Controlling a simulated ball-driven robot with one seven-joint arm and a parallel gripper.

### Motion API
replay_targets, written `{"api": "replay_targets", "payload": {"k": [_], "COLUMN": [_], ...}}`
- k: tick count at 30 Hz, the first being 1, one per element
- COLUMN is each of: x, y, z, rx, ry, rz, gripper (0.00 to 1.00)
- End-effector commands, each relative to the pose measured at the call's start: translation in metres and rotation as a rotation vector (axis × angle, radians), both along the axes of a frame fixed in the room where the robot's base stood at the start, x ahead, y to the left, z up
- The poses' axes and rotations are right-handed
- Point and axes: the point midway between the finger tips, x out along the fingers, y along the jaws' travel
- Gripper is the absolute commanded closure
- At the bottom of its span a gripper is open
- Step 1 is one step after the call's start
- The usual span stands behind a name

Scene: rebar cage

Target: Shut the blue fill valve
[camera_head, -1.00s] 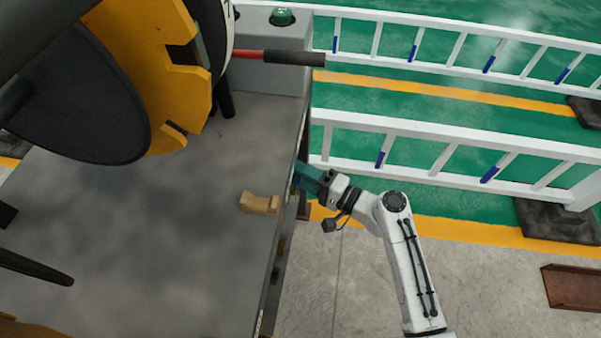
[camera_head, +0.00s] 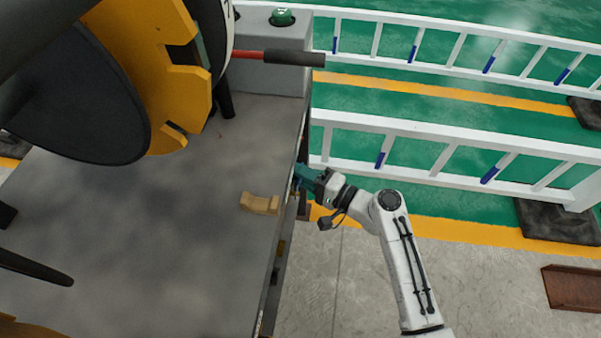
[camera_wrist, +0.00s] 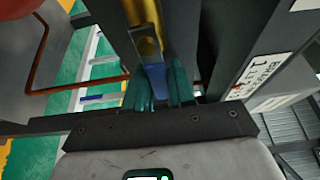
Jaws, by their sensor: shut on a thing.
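In the wrist view, the blue fill valve's handle (camera_wrist: 156,82) runs down from a yellow fitting (camera_wrist: 146,40) between my two teal fingers. My gripper (camera_wrist: 160,88) is shut on this handle; the exact contact on each finger is hard to see. In the head view, my gripper (camera_head: 304,178) is at the right side of the grey-topped machine, just below the top's edge. My wrist and the machine's edge hide the valve itself there.
A tan block (camera_head: 260,203) lies on the grey top (camera_head: 170,220) near its right edge. White railings (camera_head: 450,137) stand behind my arm. A red bar with a black grip (camera_head: 295,58) juts out above. A lettered white label (camera_wrist: 262,75) is right of the valve.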

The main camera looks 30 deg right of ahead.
Motion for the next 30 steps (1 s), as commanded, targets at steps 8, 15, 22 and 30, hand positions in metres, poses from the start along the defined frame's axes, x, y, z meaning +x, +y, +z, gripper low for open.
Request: {"api": "replay_targets", "payload": {"k": [8, 15, 22, 30], "x": [0.000, 0.000, -0.001, -0.004], "y": [0.000, 0.000, 0.001, 0.002], "z": [0.000, 0.000, -0.004, -0.014], "rx": [-0.001, 0.018, 0.090, 0.230], "ry": [0.001, 0.028, 0.128, 0.323], "rz": [0.000, 0.000, 0.001, 0.000], "gripper": [1.00, 1.00, 1.00, 1.00]}}
